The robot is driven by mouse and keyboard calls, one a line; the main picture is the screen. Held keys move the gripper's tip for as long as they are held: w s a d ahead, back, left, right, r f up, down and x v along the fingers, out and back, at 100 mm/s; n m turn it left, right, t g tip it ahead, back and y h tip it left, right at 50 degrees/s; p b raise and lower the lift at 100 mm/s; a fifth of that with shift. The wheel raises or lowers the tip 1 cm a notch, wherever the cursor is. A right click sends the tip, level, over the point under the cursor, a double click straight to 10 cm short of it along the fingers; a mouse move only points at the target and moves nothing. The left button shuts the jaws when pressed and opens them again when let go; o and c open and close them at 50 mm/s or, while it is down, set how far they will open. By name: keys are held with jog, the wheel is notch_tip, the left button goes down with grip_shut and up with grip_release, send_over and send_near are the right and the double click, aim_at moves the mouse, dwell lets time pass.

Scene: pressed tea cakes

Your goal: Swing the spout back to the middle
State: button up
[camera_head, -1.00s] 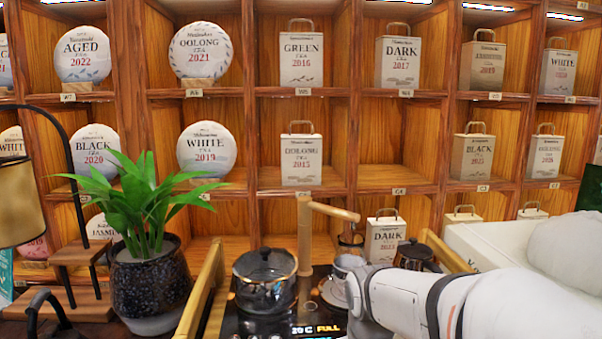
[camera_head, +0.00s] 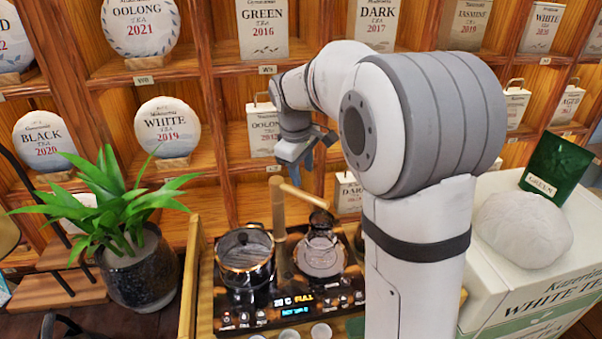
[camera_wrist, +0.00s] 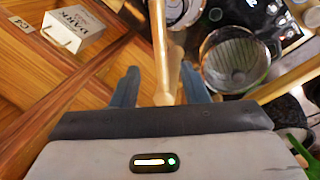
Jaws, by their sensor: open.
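The wood-coloured spout (camera_head: 303,194) tops an upright post (camera_head: 278,215) behind the tea stove and points right, towards the dark-lidded pot (camera_head: 320,252). The glass pot (camera_head: 246,260) stands on the stove's left side. My gripper (camera_head: 303,158) is just above the spout, its fingers pointing down. In the wrist view my gripper (camera_wrist: 160,88) is open, with one blue finger on each side of the spout (camera_wrist: 158,45). I see no clear contact between fingers and spout. The glass pot also shows in the wrist view (camera_wrist: 236,62).
The stove's control panel (camera_head: 290,306) is lit in front. A potted plant (camera_head: 140,265) stands to the left. A shelf of tea cakes and boxes rises close behind, including the DARK box (camera_wrist: 72,28). White boxes (camera_head: 530,280) stand at the right.

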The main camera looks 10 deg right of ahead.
aim_at(306, 194)
jog(key=f, duration=0.5)
jog(key=w+d+f, duration=0.1)
jog(key=f, duration=0.1)
jog(key=shift+f+p, duration=0.2)
jog(key=shift+p, duration=0.15)
jog(key=shift+c, duration=0.5)
grip_shut()
